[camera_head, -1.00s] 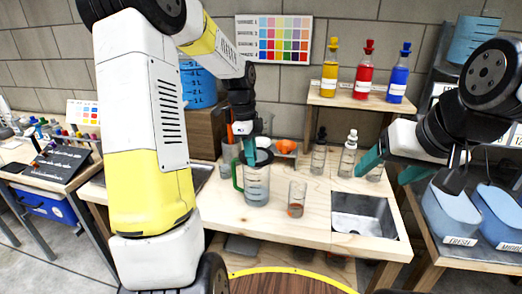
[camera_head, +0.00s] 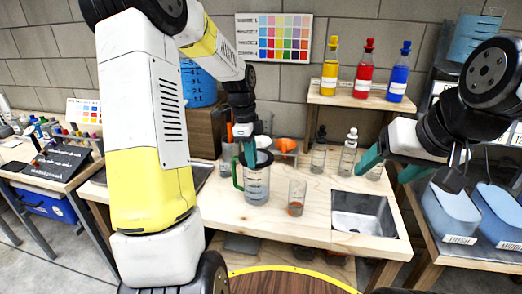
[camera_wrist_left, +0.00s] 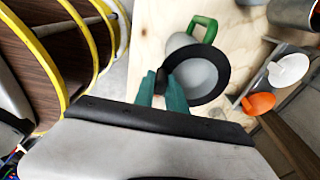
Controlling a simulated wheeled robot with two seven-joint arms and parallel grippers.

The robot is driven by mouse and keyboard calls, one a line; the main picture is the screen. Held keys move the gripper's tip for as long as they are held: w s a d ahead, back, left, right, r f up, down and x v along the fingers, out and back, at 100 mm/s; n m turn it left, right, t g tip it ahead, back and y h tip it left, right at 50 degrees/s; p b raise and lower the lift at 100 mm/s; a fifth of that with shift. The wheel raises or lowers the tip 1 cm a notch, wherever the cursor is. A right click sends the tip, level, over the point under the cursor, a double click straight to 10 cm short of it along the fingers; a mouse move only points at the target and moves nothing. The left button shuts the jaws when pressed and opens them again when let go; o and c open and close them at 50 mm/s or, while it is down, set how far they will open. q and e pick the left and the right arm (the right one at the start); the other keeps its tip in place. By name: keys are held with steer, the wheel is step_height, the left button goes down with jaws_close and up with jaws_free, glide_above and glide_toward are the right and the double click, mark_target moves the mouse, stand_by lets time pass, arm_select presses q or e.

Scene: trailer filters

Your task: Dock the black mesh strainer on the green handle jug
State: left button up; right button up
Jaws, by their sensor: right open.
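The green handle jug (camera_head: 256,190), a clear beaker-like vessel, stands upright on the wooden worktop. Its green handle (camera_wrist_left: 204,28) points to the top of the left wrist view. The black mesh strainer (camera_wrist_left: 225,72) has a black ring around pale mesh and covers much of the jug's mouth in that view, off-centre from the jug. In the head view its dark rim (camera_head: 264,158) is at the jug's top; I cannot tell whether they touch. My left gripper (camera_head: 250,160) is shut on the strainer's short black handle (camera_wrist_left: 162,82). My right gripper (camera_head: 388,168) is open and empty, at the right.
A clear glass (camera_head: 297,197) stands right of the jug, with a sink (camera_head: 362,215) beyond it. An orange strainer-like piece (camera_head: 286,145) is behind. Bottles (camera_head: 348,155) stand at the back, below a shelf (camera_head: 350,101) with coloured bottles.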

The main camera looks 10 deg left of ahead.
stand_by(0.3)
arm_select(q)
steer(key=r, duration=0.3)
steer(key=a+r, duration=0.1)
steer(key=r, duration=0.7)
steer(key=shift+a, duration=0.15)
stand_by(0.4)
steer(key=shift+s+d+r+n+t+h, duration=0.15)
steer(key=shift+s+d+r+n+t, duration=0.75)
steer(key=shift+s+n, duration=2.45)
steer(key=shift+s+d+r+n+t+h, duration=0.1)
steer(key=shift+s+d+r+n+t, duration=0.7)
steer(key=shift+s+n, duration=2.5)
steer(key=shift+s+d+r+n+t+h, duration=0.15)
steer(key=shift+s+r+n+t, duration=0.35)
steer(key=shift+s+n+t, duration=2.7)
steer(key=s+m+g, duration=0.2)
steer(key=g, duration=0.1)
steer(key=shift+s+g, duration=0.3)
steer(key=shift+s, duration=0.1)
